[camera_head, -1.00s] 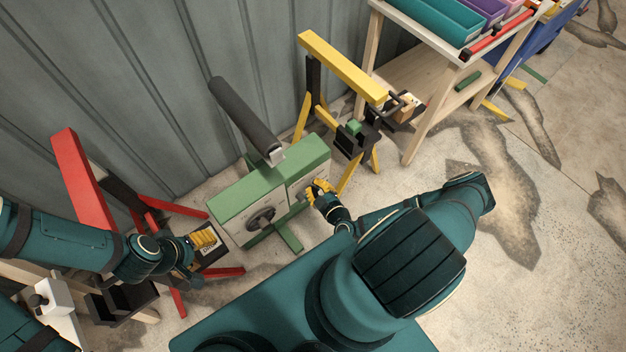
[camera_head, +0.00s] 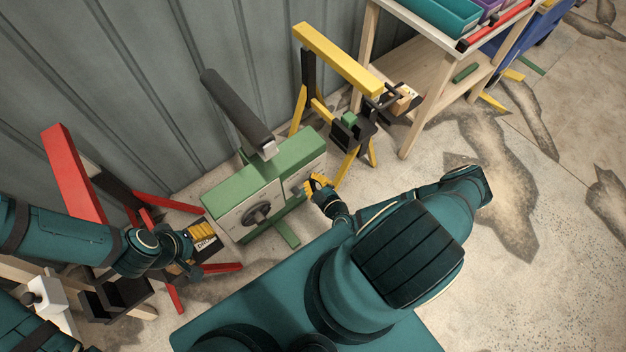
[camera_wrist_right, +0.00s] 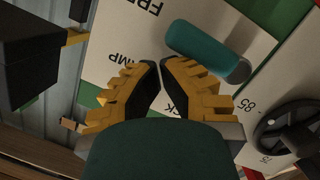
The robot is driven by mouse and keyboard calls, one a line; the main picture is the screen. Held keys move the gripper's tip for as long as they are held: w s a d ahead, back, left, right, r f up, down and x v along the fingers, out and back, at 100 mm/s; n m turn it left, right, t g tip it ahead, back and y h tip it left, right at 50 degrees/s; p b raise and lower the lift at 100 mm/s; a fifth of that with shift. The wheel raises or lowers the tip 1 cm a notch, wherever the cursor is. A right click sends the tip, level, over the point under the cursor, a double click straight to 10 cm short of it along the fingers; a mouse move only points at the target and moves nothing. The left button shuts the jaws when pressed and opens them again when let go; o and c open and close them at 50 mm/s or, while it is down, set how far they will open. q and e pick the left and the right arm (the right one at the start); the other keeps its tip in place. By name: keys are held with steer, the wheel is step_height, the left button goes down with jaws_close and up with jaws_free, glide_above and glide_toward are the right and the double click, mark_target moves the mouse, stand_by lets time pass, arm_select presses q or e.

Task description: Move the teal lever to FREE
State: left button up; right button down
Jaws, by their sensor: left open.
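The teal lever (camera_wrist_right: 205,50) is a short rounded bar on a white plate (camera_wrist_right: 110,45) of the green machine (camera_head: 245,190). The plate carries a partly cut-off FREE label at the top, a label ending in AMP at left and one ending in CK below the lever. My right gripper (camera_wrist_right: 161,66) is in front of the plate, its fingertips nearly together just left of and below the lever, with nothing visible between them. My left gripper (camera_head: 205,241) is open and empty, left of the machine.
A black handwheel (camera_wrist_right: 290,128) with numbers beside it is right of the lever. A dark padded bar (camera_head: 238,110) rises above the machine. A red stand (camera_head: 75,175) is at left, a yellow stand (camera_head: 337,58) behind right. The floor at right is clear.

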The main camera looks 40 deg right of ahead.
steer(key=shift+s+d+f, duration=0.25)
steer(key=shift+d+f, duration=0.05)
steer(key=shift+d, duration=0.1)
steer(key=r+p, duration=0.4)
steer(key=r, duration=0.1)
steer(key=shift+s+a, duration=0.15)
steer(key=shift+s, duration=0.05)
steer(key=s+r, duration=0.2)
steer(key=s, duration=0.6)
steer(key=shift+s+d+p, duration=0.2)
steer(key=shift+s+p, duration=0.2)
steer(key=shift+s, duration=0.1)
